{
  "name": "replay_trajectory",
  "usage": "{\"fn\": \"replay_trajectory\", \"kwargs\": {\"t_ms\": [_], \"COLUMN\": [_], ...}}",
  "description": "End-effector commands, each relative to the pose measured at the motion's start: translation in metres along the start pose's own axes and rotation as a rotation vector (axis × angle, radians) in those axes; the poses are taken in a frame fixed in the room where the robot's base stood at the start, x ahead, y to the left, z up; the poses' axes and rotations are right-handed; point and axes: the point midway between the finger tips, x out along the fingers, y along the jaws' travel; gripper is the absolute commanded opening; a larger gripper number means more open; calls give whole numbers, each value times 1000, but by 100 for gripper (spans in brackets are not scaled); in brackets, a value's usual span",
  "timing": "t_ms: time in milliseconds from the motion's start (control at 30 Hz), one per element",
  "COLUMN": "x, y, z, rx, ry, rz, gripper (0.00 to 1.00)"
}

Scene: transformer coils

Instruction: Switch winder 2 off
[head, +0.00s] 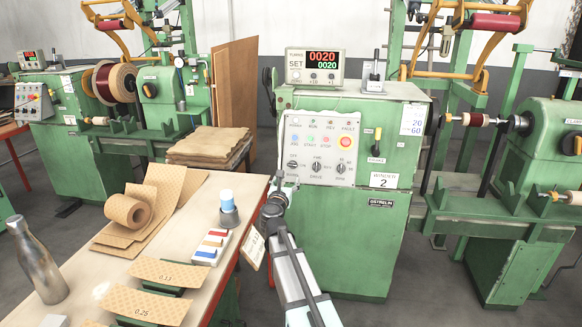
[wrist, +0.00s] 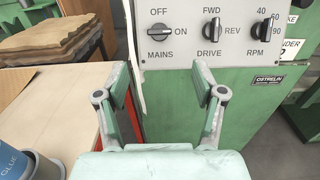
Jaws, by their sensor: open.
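Winder 2 (head: 350,240) is a green cabinet with a grey control panel (head: 318,150) on its front. The mains switch (wrist: 160,32) is a black knob at the lower left of the panel; its handle lies level, in line with the ON mark. It also shows in the head view (head: 293,165). The drive knob (wrist: 210,28) stands upright and the RPM knob (wrist: 260,27) is to its right. My gripper (wrist: 160,85) is open and empty, its fingers spread below the mains and drive knobs, apart from the panel. In the head view my gripper (head: 274,202) is left of the cabinet, below the panel.
A counter (head: 314,65) on the winder reads 0020 twice. Another winder stands left.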

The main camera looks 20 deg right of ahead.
Motion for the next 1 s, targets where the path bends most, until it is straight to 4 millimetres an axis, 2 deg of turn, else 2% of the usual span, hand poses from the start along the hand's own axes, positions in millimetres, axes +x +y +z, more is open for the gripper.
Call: {"fn": "replay_trajectory", "kwargs": {"t_ms": [33,100,500,700,1000], "x": [15,29,104,125,131], "y": [2,2,1,2,1], "z": [1,1,0,0,0], "rx": [0,-1,-3,-2,-2], "ry": [0,0,0,0,0], "rz": [-1,0,1,2,3], "gripper": [69,69,69,69,69]}}
